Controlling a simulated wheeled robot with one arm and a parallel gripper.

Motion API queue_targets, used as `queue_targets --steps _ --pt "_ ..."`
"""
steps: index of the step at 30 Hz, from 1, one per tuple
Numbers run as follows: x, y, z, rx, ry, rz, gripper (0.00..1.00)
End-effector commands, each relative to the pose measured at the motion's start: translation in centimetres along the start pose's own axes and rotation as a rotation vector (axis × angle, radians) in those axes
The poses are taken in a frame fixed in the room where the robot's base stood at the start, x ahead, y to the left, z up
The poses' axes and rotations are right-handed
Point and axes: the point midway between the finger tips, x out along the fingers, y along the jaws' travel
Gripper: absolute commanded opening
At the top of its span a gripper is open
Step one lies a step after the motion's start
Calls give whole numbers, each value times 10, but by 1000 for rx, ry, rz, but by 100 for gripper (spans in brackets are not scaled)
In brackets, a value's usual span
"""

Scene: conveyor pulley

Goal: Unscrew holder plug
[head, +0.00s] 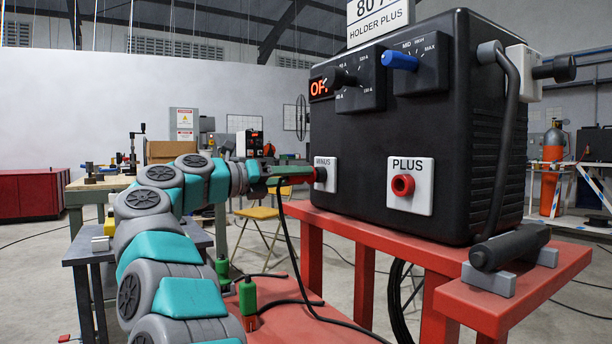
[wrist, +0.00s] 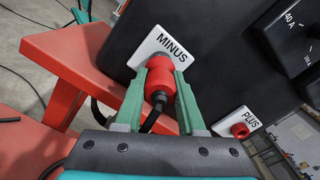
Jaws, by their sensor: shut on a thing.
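The red holder plug (wrist: 160,78) sits at the white MINUS socket plate (wrist: 158,50) on the black welding box (head: 410,125), with a black cable running back from it. My gripper (wrist: 160,88) has its green fingers on either side of the plug and is shut on it. In the head view my gripper (head: 300,175) reaches the MINUS plate (head: 325,174) from the left, and the plug is mostly hidden by the fingers. How far the plug is screwed in cannot be seen. The PLUS socket (head: 403,186) is red and empty.
The box stands on a red table (head: 390,240). A lower red surface (head: 300,310) has green-handled items (head: 248,297) and black cables. A black cylindrical handle (head: 510,246) rests on grey supports at right. A blue knob (head: 399,60) sticks out of the box front.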

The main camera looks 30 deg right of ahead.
Motion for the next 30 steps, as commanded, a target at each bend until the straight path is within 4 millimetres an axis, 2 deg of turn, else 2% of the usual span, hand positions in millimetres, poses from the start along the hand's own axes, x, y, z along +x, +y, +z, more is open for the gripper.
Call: queue_targets --steps 30 --pt "-46 0 1 0 -1 1 0"
